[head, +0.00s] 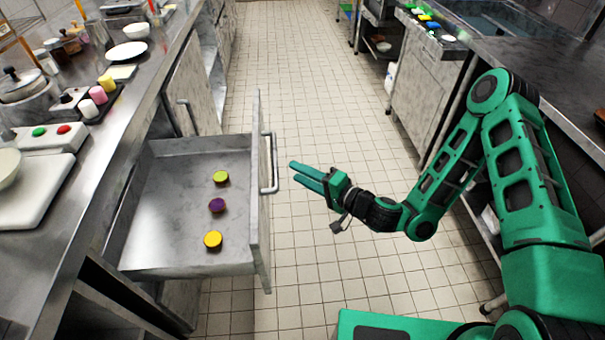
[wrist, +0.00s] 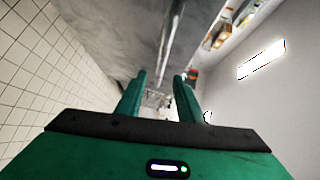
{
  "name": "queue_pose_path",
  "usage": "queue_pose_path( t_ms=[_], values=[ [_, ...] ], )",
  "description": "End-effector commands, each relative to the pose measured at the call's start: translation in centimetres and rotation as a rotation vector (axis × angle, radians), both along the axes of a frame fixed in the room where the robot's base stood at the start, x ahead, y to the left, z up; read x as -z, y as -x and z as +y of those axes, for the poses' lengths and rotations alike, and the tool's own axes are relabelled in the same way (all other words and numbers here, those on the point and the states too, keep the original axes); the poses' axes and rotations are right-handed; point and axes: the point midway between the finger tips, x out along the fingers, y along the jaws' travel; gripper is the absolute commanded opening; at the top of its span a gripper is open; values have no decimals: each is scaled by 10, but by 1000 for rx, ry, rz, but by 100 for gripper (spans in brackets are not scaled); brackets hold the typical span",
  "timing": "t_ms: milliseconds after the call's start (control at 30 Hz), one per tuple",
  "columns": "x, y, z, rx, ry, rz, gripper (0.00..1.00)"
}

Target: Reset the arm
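My green arm (head: 515,165) reaches in from the right over the aisle, bent at the elbow. My gripper (head: 294,172) points left toward the front of an open drawer, its fingertips a little right of the drawer handle (head: 274,165) in the picture. In the wrist view my gripper (wrist: 160,80) shows two green fingers apart with nothing between them. It looks open and empty. I cannot tell the exact gap between fingertips and handle.
The pulled-out drawer (head: 165,220) holds a green, a purple and a yellow round piece. The left counter (head: 120,120) carries plates, jars and a button box (head: 50,137). Another counter (head: 440,75) stands at right. The tiled floor (head: 320,90) between is clear.

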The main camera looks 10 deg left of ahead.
Motion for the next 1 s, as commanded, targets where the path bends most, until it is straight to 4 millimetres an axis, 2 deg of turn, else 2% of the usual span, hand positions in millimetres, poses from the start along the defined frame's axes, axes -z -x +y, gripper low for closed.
queue_pose_path(
  t_ms=[433,633,833,1000],
  values=[
    [-1,0,0,-6,5,-7,34],
    [-17,8,-4,-111,69,-91,34],
    [-28,24,-24,-282,220,-189,34],
    [-28,35,-56,-404,376,-223,34]
  ],
)
